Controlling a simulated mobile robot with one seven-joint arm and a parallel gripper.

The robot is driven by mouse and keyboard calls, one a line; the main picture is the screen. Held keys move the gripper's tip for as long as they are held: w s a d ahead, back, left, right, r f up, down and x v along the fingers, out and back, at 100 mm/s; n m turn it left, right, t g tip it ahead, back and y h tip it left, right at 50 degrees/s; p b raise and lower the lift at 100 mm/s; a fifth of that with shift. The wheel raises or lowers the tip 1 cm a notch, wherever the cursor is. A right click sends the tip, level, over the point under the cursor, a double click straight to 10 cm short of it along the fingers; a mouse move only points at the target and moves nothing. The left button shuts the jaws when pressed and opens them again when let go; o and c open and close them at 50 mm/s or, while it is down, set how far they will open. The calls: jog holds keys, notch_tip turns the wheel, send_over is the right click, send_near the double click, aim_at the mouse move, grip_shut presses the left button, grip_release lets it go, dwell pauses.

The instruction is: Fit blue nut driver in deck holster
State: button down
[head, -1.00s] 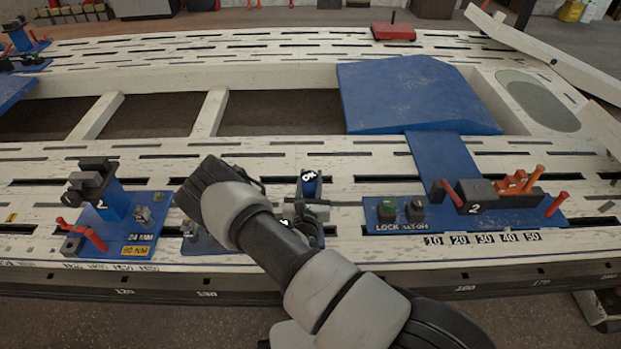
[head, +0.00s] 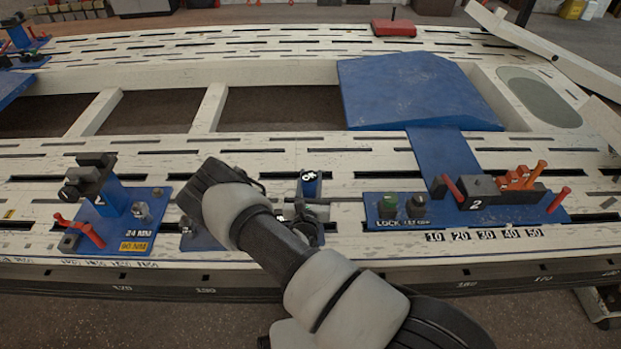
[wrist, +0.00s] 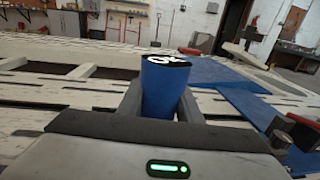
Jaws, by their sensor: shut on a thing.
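The blue nut driver shows as an upright blue cylinder (wrist: 163,90) in the wrist view, with a black-and-white marked top. My gripper (wrist: 160,104) is shut on it, one grey finger on each side. In the head view the blue cylinder (head: 310,185) stands just right of my bent wrist, above the near deck rail. My gripper (head: 310,211) shows only partly there, behind my forearm. The lower end of the driver is hidden in both views. A blue plate (head: 200,238) lies under my arm, mostly covered; I cannot tell whether it carries the holster.
A blue station (head: 160,207) with a post, red lever and 24 MM label stands left. Another blue station (head: 385,226) with knobs, a black block and orange handles stands right. A large blue ramp (head: 410,90) lies behind. Bare slotted deck (head: 345,160) lies between.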

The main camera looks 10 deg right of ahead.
jog(key=shift+f+b, duration=1.3)
jog(key=shift+f, duration=0.55)
jog(key=c, duration=1.2)
grip_release()
jog(key=shift+f, duration=0.15)
jog(key=p+v, duration=0.3)
jog(key=v, duration=1.4)
jog(key=shift+s, duration=0.2)
jog(key=shift+a, duration=0.1)
